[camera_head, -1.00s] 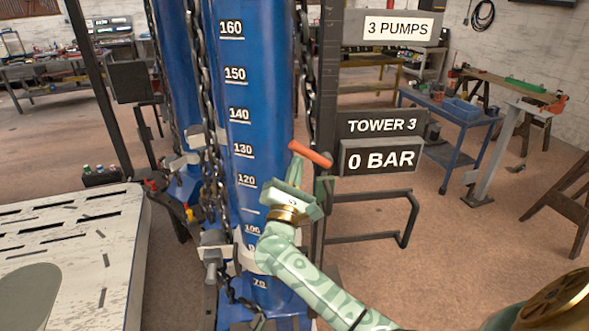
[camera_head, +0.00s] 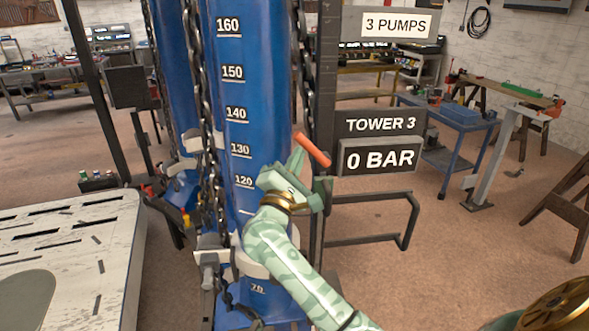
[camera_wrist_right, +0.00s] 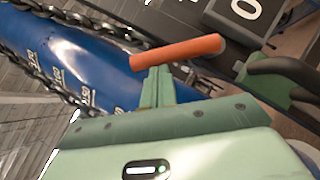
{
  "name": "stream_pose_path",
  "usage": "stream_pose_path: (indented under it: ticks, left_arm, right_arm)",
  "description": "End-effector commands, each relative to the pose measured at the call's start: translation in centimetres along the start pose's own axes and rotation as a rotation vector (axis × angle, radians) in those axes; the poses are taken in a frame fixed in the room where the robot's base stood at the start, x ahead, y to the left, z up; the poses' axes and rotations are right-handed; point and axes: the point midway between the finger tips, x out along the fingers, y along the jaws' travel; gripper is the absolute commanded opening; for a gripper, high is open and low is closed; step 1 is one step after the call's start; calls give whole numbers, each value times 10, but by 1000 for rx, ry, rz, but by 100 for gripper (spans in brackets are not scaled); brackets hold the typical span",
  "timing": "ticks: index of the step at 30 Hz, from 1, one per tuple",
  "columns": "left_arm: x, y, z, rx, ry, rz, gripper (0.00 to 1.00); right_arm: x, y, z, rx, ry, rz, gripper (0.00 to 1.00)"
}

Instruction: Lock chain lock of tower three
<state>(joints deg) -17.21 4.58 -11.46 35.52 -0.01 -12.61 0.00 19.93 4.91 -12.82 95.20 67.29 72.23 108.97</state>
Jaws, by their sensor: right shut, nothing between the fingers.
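Tower three is the blue column (camera_head: 235,90) with a white scale, beside the "TOWER 3" sign (camera_head: 380,124). A dark chain (camera_head: 205,90) hangs along its left side, and another chain (camera_head: 304,45) hangs along its right side. A grey clamp-like part (camera_head: 210,255) sits low at the left chain; I cannot tell whether it is the chain lock. An orange handle (camera_head: 313,150) is at the tower's right edge and also shows in the right wrist view (camera_wrist_right: 180,50). My right gripper (camera_head: 297,160) is shut and empty, its tips close to the handle; contact is unclear. My left gripper is out of view.
A "0 BAR" display (camera_head: 381,158) and a dark tubular frame (camera_head: 400,225) stand to the right of the tower. A white slotted table (camera_head: 85,225) is at the left. A blue cart (camera_head: 455,120) stands farther back.

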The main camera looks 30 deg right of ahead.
Motion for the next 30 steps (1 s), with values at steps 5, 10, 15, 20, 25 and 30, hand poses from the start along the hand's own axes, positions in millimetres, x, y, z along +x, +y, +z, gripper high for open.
stream_pose_path:
  ticks: [5,10,15,20,25,30]
  left_arm:
    - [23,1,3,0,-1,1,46]
    - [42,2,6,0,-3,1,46]
    - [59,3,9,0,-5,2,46]
    - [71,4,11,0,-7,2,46]
    - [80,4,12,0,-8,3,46]
    - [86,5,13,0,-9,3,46]
  right_arm:
    - [5,2,8,141,-2,-90,0]
    - [12,4,19,275,-1,-180,0]
    - [19,5,29,396,0,-261,0]
    - [25,5,37,488,0,-325,0]
    - [30,4,44,562,0,-374,0]
    - [32,4,48,605,1,-405,0]
